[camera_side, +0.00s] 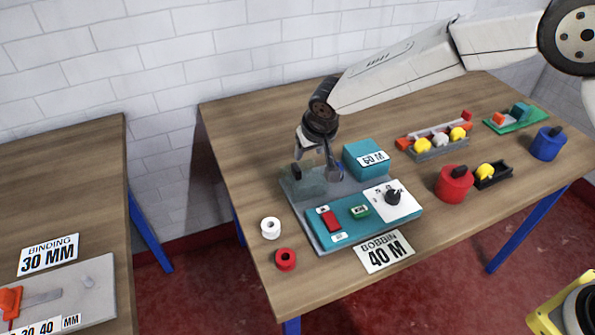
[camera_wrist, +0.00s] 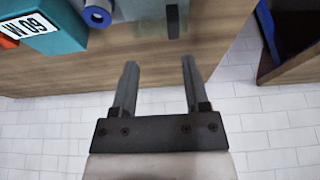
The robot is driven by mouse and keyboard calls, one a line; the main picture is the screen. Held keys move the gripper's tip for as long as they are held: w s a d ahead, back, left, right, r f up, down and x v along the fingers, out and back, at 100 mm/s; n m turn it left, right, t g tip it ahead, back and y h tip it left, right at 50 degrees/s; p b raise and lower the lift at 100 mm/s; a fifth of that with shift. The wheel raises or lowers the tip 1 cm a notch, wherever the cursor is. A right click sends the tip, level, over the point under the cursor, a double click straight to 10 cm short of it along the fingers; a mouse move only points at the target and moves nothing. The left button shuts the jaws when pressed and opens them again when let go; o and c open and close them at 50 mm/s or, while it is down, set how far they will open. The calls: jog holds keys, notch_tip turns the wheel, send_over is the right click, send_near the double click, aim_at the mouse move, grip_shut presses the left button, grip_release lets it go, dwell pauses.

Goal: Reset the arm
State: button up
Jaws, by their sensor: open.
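My gripper (camera_side: 325,160) hangs over the back left part of the bobbin machine (camera_side: 311,215) in the side view. In the wrist view my gripper (camera_wrist: 159,65) has its two fingers well apart, with nothing between them. The machine has a grey base, a teal panel with a red switch (camera_side: 331,220), a green display (camera_side: 359,211) and a white dial plate with a black knob (camera_side: 393,197).
A white bobbin (camera_side: 270,228) and a red bobbin (camera_side: 285,259) lie front left of the machine. To the right are a spool rack (camera_side: 440,150), a red canister (camera_side: 453,186), a blue canister (camera_side: 547,145) and a green board (camera_side: 516,122). A second table (camera_side: 75,185) stands left.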

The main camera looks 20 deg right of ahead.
jog(key=s+d+r+g, duration=0.1)
jog(key=s+d+r, duration=0.1)
jog(key=s+d, duration=2)
jog(key=s, duration=0.3)
jog(key=shift+d+r+g, duration=0.15)
jog(key=shift+r+g, duration=0.25)
